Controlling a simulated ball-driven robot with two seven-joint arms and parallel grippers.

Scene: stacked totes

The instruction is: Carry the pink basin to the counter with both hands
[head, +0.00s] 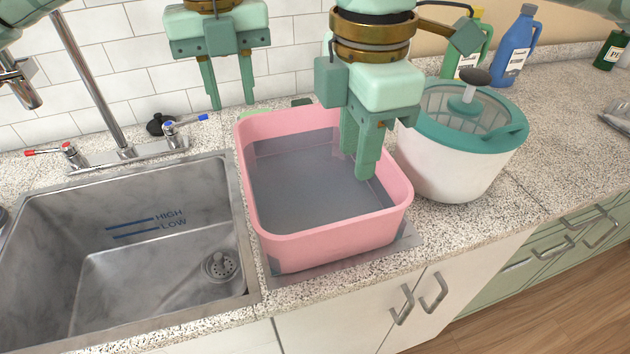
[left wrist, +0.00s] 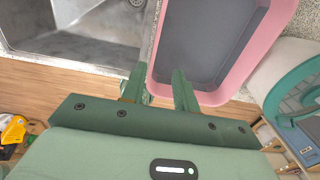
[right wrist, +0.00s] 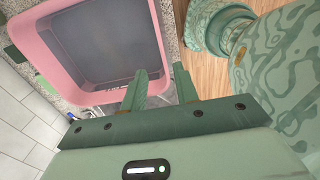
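The pink basin (head: 330,240) sits upright over a metal sink rim, right of the open sink; its inside looks grey, and I cannot tell if that is water. It fills the top right of the left wrist view (left wrist: 214,99) and the left of the right wrist view (right wrist: 32,45). My left gripper (head: 232,106) is open and empty by its far left corner. My right gripper (head: 356,166) is open and empty, overlapping the basin's inside in the head view. Neither visibly grips the rim; their exact heights are unclear. The speckled counter (head: 560,140) extends to the right.
A white tub with a teal lid (head: 450,165) stands close to the basin's right. Blue (head: 514,50) and green (head: 468,48) bottles stand behind it. The metal sink (head: 140,230) and faucet (head: 92,85) are on the left. Counter right of the tub is mostly clear.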

